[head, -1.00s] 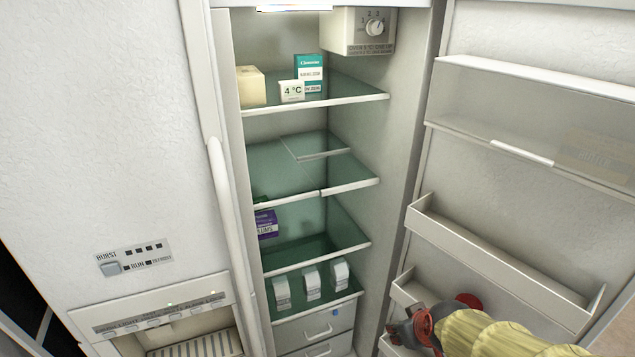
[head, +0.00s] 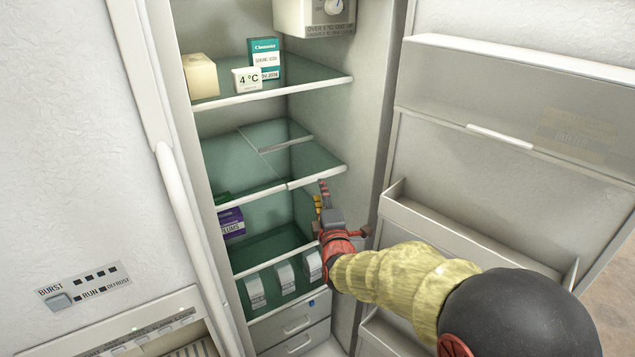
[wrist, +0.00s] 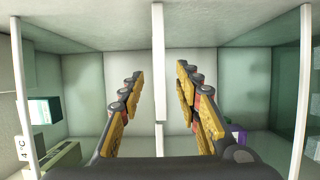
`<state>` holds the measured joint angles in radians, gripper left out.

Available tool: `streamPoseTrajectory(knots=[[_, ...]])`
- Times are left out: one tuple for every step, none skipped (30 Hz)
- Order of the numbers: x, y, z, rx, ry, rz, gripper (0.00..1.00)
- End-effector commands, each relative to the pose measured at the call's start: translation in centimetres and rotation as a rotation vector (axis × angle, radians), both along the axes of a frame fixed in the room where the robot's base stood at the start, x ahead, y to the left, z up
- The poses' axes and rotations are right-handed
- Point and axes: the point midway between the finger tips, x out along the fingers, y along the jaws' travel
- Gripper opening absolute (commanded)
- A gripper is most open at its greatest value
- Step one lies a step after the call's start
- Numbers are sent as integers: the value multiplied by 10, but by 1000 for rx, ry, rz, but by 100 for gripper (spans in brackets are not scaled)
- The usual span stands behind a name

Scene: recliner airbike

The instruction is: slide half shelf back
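The middle glass shelf in the open fridge is split. Its right front half shelf (head: 318,176) has a white front edge, with a pale strip (head: 286,144) across the glass behind it. The left half (head: 245,195) meets it at a small joint. My gripper (head: 320,196) is just in front of and slightly below the half shelf's right front edge. In the wrist view, turned sideways, my gripper (wrist: 157,72) is open, its fingers on either side of the half shelf's white edge (wrist: 158,60). Contact cannot be told.
The upper shelf (head: 290,90) holds a cream box (head: 201,75), a teal box (head: 264,58) and a 4 °C block (head: 247,80). Below are a purple box (head: 231,223) and white cartons (head: 285,278). The open door's bins (head: 480,240) stand close right of my arm.

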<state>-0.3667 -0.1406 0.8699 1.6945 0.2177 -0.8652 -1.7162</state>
Motion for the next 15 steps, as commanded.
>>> streamPoseTrajectory(knots=[[8, 1, -1, 0, -1, -1, 33], [13, 2, -1, 1, -2, -1, 33], [19, 4, -1, 1, -1, -1, 33], [24, 5, -1, 1, -1, -1, 33], [29, 6, -1, 2, 0, -1, 33], [34, 7, -1, 2, 0, -1, 33], [39, 7, -1, 2, 0, -1, 33], [42, 8, -1, 2, 0, -1, 33], [47, 9, -1, 2, 0, -1, 33], [50, 10, -1, 2, 1, -1, 33], [53, 10, -1, 2, 1, -1, 33], [55, 11, 0, 2, 0, -1, 33], [57, 11, 0, 2, -1, -1, 33], [59, 11, 0, 2, -1, -1, 33], [60, 12, 0, 2, -1, -1, 33]])
